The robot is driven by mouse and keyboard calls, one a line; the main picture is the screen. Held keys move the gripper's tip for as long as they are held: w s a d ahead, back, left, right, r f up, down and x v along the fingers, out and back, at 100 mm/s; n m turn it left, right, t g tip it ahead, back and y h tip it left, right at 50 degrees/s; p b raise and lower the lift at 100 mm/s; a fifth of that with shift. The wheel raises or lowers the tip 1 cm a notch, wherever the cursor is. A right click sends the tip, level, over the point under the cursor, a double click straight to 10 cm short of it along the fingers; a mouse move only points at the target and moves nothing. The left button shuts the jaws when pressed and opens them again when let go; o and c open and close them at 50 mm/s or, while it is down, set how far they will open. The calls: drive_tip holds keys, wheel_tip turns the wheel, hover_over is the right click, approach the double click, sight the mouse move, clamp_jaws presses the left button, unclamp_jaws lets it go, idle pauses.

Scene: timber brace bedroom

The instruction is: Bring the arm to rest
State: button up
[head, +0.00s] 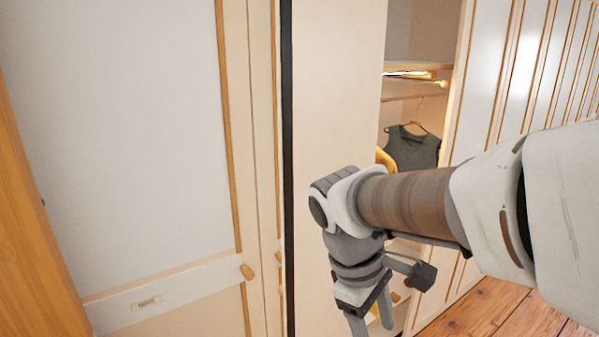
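My arm reaches in from the right edge in the head view and bends down at its wrist. My gripper (373,327) points down near the bottom edge, in front of the wardrobe. Its two fingers are apart with nothing visible between them. The tip of the left finger is cut by the frame's lower edge. The arm hides part of the open wardrobe bay behind it.
A closed white door (140,130) with a wooden knob (248,271) fills the left. A pale panel (330,100) stands beside the open bay, where a dark sleeveless top (412,149) hangs. Bare wooden floor (500,311) shows lower right.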

drive_tip(key=s+d+r+m+t+y, duration=0.2)
drive_tip(key=s+m+t, duration=0.3)
drive_tip(key=m, duration=0.4)
drive_tip(key=shift+s+d+r+y, duration=0.4)
drive_tip(key=shift+s+r+y, duration=0.2)
drive_tip(key=shift+m+t, duration=0.3)
drive_tip(key=shift+c, duration=1)
drive_tip(key=shift+d, duration=0.15)
